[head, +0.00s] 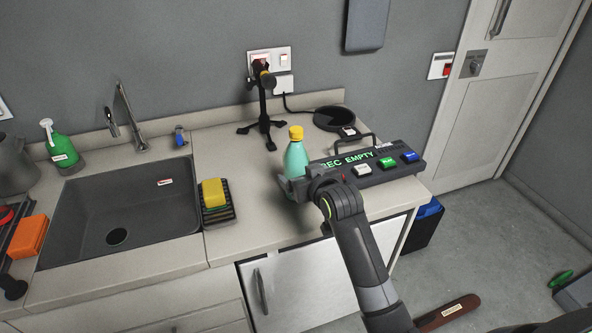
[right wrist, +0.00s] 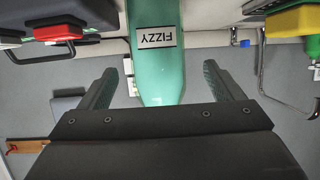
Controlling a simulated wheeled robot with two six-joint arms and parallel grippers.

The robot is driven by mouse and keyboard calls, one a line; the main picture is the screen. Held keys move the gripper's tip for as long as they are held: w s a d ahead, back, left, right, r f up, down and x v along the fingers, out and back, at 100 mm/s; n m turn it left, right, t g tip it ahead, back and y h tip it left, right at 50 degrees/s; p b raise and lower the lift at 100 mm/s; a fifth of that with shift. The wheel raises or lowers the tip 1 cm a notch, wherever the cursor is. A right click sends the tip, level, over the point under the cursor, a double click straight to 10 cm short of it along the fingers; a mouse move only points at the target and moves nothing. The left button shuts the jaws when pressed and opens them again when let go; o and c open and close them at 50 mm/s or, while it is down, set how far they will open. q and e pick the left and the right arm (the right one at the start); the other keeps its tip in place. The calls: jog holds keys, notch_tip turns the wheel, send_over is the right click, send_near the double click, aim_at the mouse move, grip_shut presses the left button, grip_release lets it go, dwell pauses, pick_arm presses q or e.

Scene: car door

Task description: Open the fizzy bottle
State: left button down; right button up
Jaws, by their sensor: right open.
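The fizzy bottle (head: 296,159) is teal with a yellow cap (head: 296,132) and stands upright on the counter. In the right wrist view the bottle (right wrist: 156,70) shows its FIZZY label, and its cap is not visible. My right gripper (head: 295,188) is at the bottle's lower part in the head view. In the right wrist view the gripper (right wrist: 158,80) is open, with one finger on each side of the bottle and a gap at both sides. My left gripper is not in view.
A dark device (head: 366,166) with several coloured buttons sits right beside the bottle, near my right arm. A black stand (head: 264,110) is behind. A sink (head: 125,210) and a yellow sponge (head: 213,192) are left. Clear counter (head: 235,150) lies left of the bottle.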

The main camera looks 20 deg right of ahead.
aim_at(299, 138)
jog(key=shift+p+x, duration=0.65)
jog(key=shift+x, duration=2.25)
jog(key=shift+d, duration=0.15)
jog(key=c, duration=1.4)
jog(key=shift+r, duration=0.1)
jog(key=shift+c, duration=1.3)
notch_tip(299, 138, up, 10)
jog(key=shift+f+b, duration=0.1)
jog(key=shift+b, duration=0.6)
jog(key=shift+s+r, duration=0.1)
jog(key=shift+r, duration=0.15)
jog(key=s+r, duration=0.3)
jog(key=s, duration=0.5)
jog(key=s+r+m+h, duration=0.1)
jog(key=s+r, duration=0.3)
jog(key=s, duration=0.5)
jog(key=shift+r, duration=0.3)
